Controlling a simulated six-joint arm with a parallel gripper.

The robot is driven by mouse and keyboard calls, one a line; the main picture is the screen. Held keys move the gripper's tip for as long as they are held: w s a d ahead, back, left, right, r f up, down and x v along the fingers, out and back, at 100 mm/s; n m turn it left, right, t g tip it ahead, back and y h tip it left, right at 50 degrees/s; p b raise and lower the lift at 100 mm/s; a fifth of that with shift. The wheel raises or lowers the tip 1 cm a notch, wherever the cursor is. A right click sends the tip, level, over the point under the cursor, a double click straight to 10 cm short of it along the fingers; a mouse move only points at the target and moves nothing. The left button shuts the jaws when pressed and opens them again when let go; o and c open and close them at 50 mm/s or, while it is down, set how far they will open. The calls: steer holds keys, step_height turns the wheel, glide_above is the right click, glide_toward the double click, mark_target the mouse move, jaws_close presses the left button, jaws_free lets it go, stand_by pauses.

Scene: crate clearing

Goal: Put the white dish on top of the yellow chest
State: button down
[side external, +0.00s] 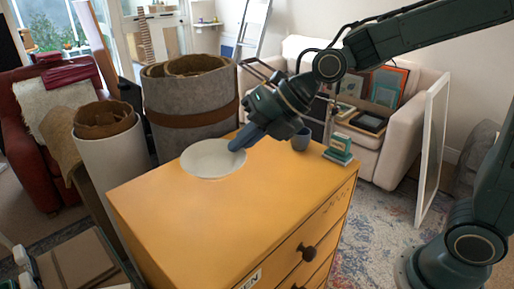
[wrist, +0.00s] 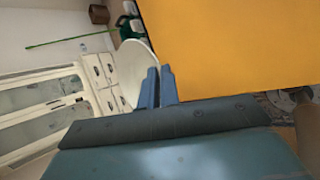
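The white dish (side external: 213,160) appears level over the back-left part of the top of the yellow chest (side external: 160,210). I cannot tell whether it rests there or hangs just above. My gripper (side external: 243,138) reaches down from the right, and its blue fingers are closed at the dish's right rim. In the wrist view, the fingers (wrist: 160,88) are close together with the dish (wrist: 132,68) seen obliquely at their tips. The yellow chest (wrist: 240,45) fills the upper right of that view.
A large grey felt roll (side external: 190,115) and a white roll (side external: 115,150) stand behind and left. The chest's front top is clear.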

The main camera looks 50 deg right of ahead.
steer(key=shift+s+a+r+n+g+y, duration=0.2)
steer(key=shift+r+n+g+y, duration=0.2)
steer(key=shift+r+n, duration=0.3)
steer(key=shift+s+a+r+n+g+y, duration=0.15)
steer(key=shift+r+n+g+y, duration=0.2)
steer(key=shift+r+n, duration=0.3)
steer(key=shift+f, duration=0.1)
step_height(320, 180, down, 16)
steer(key=shift+f, duration=0.1)
steer(key=shift+f, duration=0.1)
steer(key=shift+f, duration=1.75)
steer(key=c, duration=2)
jaws_free()
steer(key=shift+f, duration=0.1)
steer(key=shift+o, duration=0.4)
